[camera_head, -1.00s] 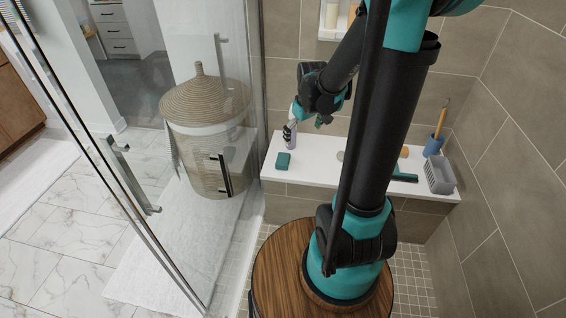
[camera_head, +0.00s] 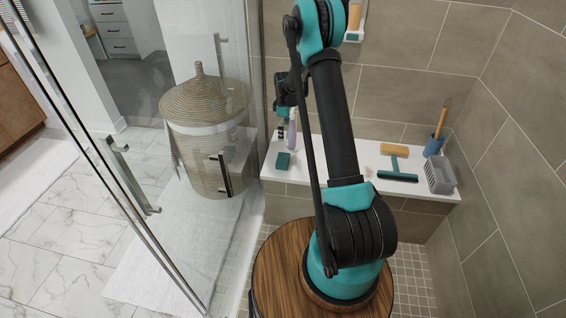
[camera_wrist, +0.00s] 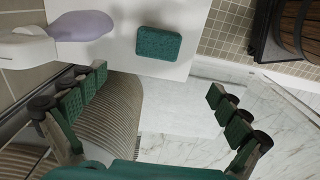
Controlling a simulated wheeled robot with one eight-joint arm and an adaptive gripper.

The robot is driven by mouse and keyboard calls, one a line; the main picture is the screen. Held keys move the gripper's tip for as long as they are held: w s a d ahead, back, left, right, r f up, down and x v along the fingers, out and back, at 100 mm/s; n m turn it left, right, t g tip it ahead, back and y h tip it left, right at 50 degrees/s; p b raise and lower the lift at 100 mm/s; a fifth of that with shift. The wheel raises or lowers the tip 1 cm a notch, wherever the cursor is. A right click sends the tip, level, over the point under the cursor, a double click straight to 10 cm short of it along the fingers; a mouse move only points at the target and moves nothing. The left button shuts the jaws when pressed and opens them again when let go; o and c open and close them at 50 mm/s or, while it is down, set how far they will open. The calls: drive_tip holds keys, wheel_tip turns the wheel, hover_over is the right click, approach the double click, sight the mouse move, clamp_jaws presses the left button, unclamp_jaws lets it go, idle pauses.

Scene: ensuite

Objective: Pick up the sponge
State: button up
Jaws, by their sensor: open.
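The sponge, a dark green block, lies flat on the left part of the white bench in the head view (camera_head: 283,160). In the wrist view the sponge (camera_wrist: 158,43) lies whole and uncovered beyond my fingertips, centred between them sideways. My gripper (camera_wrist: 158,88) is open, with its fingers wide apart and nothing between them. In the head view my gripper (camera_head: 282,131) is small, at the left end of the bench, just behind and above the sponge. It is apart from the sponge.
A lilac bottle (camera_head: 292,130) stands close beside my gripper; it also shows in the wrist view (camera_wrist: 85,25). A squeegee (camera_head: 397,175), a tan block (camera_head: 395,149), a grey basket (camera_head: 439,175) and a blue holder (camera_head: 434,145) are at the right. A wicker hamper (camera_head: 205,125) stands left, behind glass.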

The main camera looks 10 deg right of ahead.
sight(283, 158)
drive_tip(key=f, duration=1.8)
drive_tip(key=shift+w+a+f, duration=0.2)
drive_tip(key=shift+w, duration=0.1)
drive_tip(key=c, duration=0.9)
drive_tip(key=shift+r, duration=0.1)
wheel_tip(283, 158, up, 20)
drive_tip(key=shift+f, duration=0.1)
